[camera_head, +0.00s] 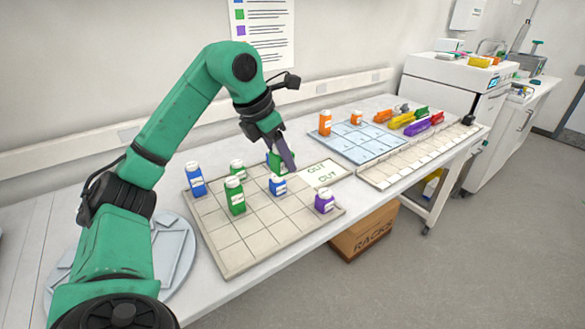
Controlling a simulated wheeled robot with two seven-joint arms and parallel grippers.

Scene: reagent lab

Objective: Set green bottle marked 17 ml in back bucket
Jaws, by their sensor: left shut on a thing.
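My left gripper (283,149) is shut on a green bottle (274,163) at the back right of the beige grid board (240,255). The fingers cover part of this bottle, and I cannot tell whether its base touches the board. Two other green bottles stand upright on the board, a tall one (235,198) and a smaller one (237,171) behind it. The labels are too small to read. A grey round plate with raised parts (175,250) lies at the left, partly behind my arm; I cannot make out a back bucket. My right gripper is out of view.
The board also holds a tall blue bottle (195,182), a small blue one (277,187) and a purple one (324,203). A card marked OUT (322,174) and a pale blue grid (352,151) with orange bottles (325,124) lie to the right. The board's front is clear.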

